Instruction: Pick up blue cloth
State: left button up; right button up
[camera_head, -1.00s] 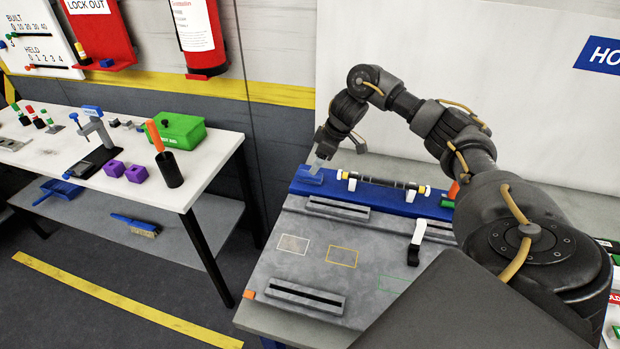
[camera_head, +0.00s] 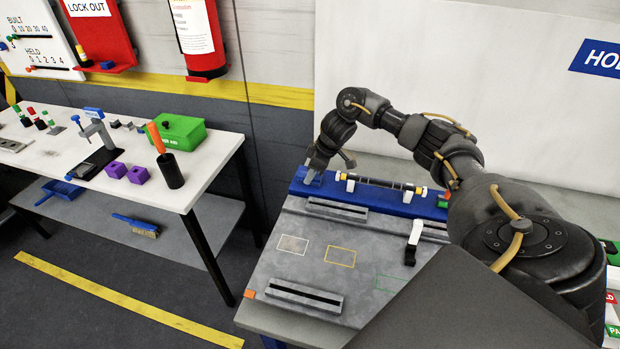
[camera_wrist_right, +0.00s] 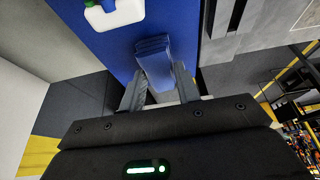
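The blue cloth (camera_wrist_right: 153,58) is a small folded strip on a blue surface in the right wrist view. My right gripper (camera_wrist_right: 160,84) is open, with its two grey fingers spread on either side of the cloth's near end. I cannot tell whether either finger touches it. In the head view, my right gripper (camera_head: 311,179) points down at the left end of the blue strip and mostly hides the cloth there. My left gripper is not in view.
A black rod (camera_head: 380,184) with white ends lies on supports along the blue strip (camera_head: 345,193), right of my gripper. A black-and-white clamp (camera_head: 413,240) stands on the grey fixture plate (camera_head: 320,262). A white side table (camera_head: 215,150) with tools stands left across a floor gap.

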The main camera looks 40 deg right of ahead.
aim_at(305, 174)
jog(key=shift+c, duration=1.4)
jog(key=shift+r, duration=0.1)
jog(key=shift+r+b, duration=0.3)
notch_tip(305, 174, up, 2)
jog(key=shift+r+b, duration=0.25)
jog(key=shift+b, duration=0.4)
jog(key=s+a+r+p, duration=0.1)
jog(key=s+a+r, duration=0.1)
jog(key=s+r, duration=0.7)
jog(key=s, duration=0.5)
jog(key=shift+a+r, duration=0.3)
jog(key=shift+r, duration=0.1)
jog(key=shift+w, duration=0.15)
